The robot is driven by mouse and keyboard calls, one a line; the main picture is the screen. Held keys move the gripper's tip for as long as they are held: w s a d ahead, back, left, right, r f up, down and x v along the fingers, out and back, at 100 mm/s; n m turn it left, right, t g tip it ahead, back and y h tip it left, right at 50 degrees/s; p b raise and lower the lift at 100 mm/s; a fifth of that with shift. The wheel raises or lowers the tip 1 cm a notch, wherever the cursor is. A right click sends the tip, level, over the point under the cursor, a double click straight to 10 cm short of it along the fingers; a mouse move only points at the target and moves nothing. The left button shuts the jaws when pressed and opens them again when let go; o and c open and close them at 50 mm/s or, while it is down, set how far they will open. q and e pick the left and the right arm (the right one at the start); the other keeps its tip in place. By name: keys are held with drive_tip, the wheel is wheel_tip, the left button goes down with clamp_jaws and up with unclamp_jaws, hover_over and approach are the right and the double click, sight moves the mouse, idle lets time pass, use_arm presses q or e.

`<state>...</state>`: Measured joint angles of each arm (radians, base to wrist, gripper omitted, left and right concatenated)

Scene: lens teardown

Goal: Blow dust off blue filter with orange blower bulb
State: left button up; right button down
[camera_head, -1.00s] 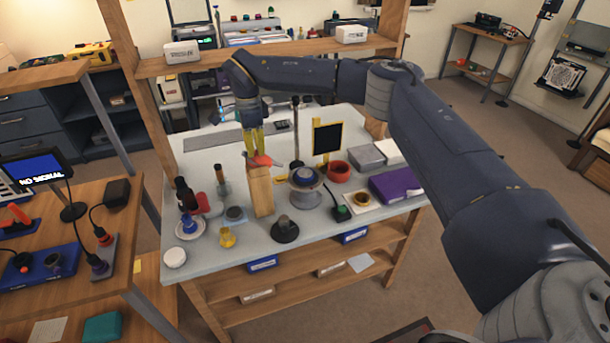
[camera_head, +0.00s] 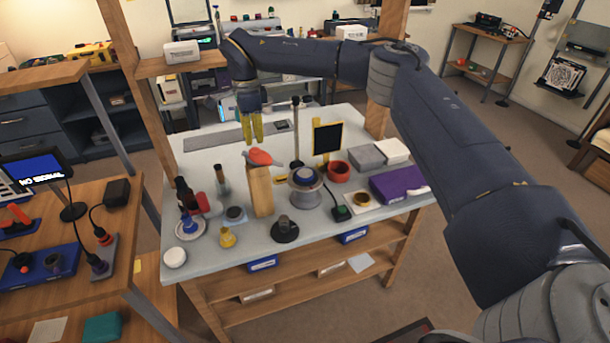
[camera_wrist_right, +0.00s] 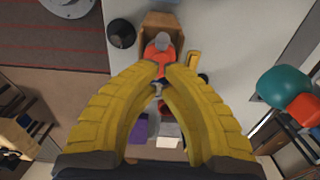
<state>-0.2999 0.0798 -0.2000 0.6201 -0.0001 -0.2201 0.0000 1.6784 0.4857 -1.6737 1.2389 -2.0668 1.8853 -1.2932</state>
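The orange blower bulb (camera_head: 261,157) lies on top of an upright wooden block (camera_head: 261,190) on the grey table. My left gripper is not in view.
A thin dark post (camera_head: 295,130) and a black panel in a yellow frame (camera_head: 327,138) stand behind the stand. A red ring-shaped cup (camera_head: 339,171), a dark knob (camera_head: 284,231) and a purple case (camera_head: 397,184) are nearby. Bottles stand left of the block.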

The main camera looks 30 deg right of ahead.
idle(0.3)
drive_tip(key=shift+r, duration=2.5)
